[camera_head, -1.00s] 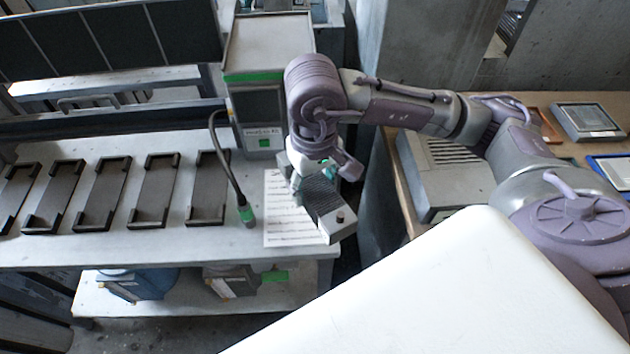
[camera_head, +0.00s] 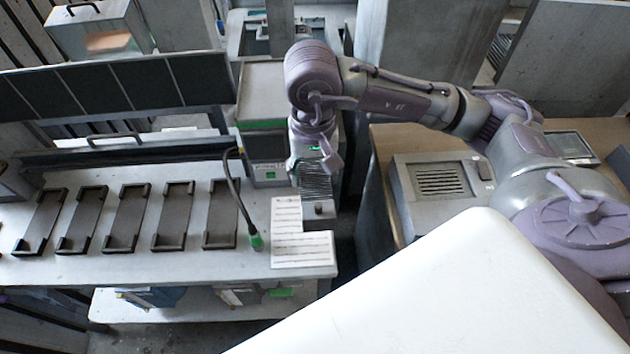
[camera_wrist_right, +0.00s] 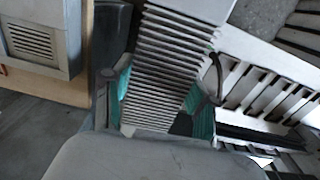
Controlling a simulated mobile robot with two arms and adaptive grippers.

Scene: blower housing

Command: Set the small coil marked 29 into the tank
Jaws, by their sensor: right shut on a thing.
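My right gripper (camera_head: 316,158) is shut on a grey finned block (camera_head: 318,190) and holds it over the right end of the bench, by the printed sheet. The block also fills the middle of the right wrist view (camera_wrist_right: 165,65), between the green finger pads of the gripper (camera_wrist_right: 163,100). I can read no number on it, so I cannot tell if it is the coil marked 29. I cannot tell for sure which thing is the tank. My left gripper is not in view.
Several dark holders (camera_head: 125,218) stand in a row on the bench (camera_head: 150,262). A cable (camera_head: 238,195) with a green end hangs beside the printed sheet (camera_head: 300,250). A grey vented device (camera_head: 440,185) is on the right table. A pale box (camera_head: 100,30) stands at the far left.

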